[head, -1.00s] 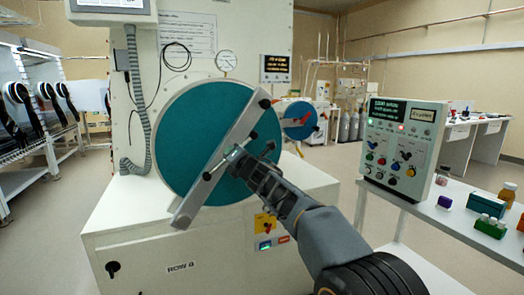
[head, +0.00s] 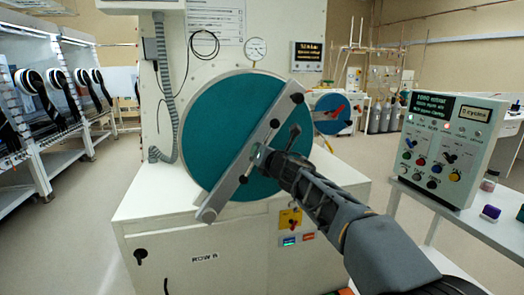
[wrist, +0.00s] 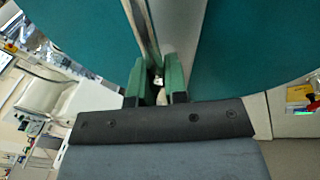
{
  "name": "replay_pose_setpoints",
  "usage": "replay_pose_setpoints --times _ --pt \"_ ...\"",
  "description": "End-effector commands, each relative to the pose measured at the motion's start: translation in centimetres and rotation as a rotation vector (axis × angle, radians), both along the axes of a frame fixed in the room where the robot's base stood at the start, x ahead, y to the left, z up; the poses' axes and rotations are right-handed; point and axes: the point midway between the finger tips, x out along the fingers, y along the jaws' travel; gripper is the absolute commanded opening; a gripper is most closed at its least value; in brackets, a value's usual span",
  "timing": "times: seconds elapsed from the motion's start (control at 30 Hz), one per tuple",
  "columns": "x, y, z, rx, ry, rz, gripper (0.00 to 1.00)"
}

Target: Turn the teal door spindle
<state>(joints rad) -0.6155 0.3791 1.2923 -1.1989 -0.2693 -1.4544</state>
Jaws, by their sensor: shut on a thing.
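The round teal door (head: 215,125) fills the front of a cream cabinet, with a grey bar (head: 228,190) slanting across it from lower left to upper right. At its middle is the door spindle (head: 293,134), with dark-tipped handle arms. My gripper (head: 263,158) reaches in from the lower right and is shut at the spindle, hiding much of its hub. In the wrist view, the green fingers of my gripper (wrist: 160,84) stand close together around a narrow part. The teal door (wrist: 255,50) and grey bar (wrist: 185,30) show behind them.
A control box (head: 448,145) with buttons stands on a side table at right. A second, smaller blue-teal door (head: 330,115) is behind. A grey hose (head: 168,90) hangs left of the door. Open floor (head: 85,225) lies at left.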

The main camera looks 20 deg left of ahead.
Motion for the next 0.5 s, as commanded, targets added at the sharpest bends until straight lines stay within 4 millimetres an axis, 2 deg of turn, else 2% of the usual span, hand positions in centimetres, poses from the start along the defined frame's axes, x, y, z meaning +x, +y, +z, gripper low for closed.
replay_pose_setpoints --times 0.03,0.27,0.3,0.5 --pt "-0.1 0.23 -0.63 -0.014 0.0 0.005 0.0" --pt "-0.03 0.15 -0.68 -0.015 0.0 0.004 0.0" --pt "-0.02 0.13 -0.68 -0.014 0.0 0.004 0.17" --pt "0.09 -0.06 -0.43 -0.009 0.0 0.0 0.36"
